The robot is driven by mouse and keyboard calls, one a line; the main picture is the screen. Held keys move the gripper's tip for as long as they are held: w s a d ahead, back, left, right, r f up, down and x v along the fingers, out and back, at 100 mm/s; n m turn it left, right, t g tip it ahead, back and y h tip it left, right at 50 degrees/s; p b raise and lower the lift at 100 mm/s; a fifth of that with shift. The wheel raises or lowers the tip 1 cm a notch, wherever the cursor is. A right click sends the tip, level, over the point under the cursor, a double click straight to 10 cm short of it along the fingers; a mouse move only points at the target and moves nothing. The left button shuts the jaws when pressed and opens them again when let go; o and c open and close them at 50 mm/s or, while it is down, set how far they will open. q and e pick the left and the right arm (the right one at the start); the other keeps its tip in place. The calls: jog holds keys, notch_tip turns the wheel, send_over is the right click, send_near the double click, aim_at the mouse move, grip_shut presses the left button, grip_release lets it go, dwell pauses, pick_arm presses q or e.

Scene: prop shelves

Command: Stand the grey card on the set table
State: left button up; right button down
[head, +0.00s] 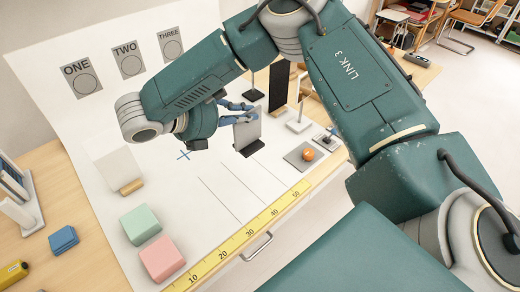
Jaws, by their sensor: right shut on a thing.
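The grey card (247,128) is upright in a black foot (251,148), right of centre on the white-covered set table (165,185). My right gripper (241,112) reaches in from the upper left of the card and is shut on its upper part. The fingers are small and partly hidden by the wrist. I cannot tell whether the foot touches the table or hangs just above it. My left gripper is out of view.
A white card (112,167) in a wooden foot, a green block (140,223) and a pink block (162,258) stand left. Behind and right are a black card (279,86), stands and an orange ball (308,155). A yellow ruler (240,237) lines the front edge.

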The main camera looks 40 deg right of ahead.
aim_at(244, 143)
jog(key=f, duration=0.3)
jog(key=f+p, duration=0.1)
jog(key=f, duration=0.2)
jog(key=a+f, duration=0.1)
jog(key=f, duration=0.2)
jog(key=shift+f, duration=0.3)
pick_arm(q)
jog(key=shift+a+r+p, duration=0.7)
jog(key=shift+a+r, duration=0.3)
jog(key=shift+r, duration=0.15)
pick_arm(e)
notch_tip(244, 143, down, 10)
jog(key=shift+d, duration=0.25)
jog(key=shift+f, duration=0.25)
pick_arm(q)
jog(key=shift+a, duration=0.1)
pick_arm(e)
jog(key=c, duration=1.8)
grip_release()
jog(key=shift+r, duration=0.1)
jog(key=shift+r, duration=0.1)
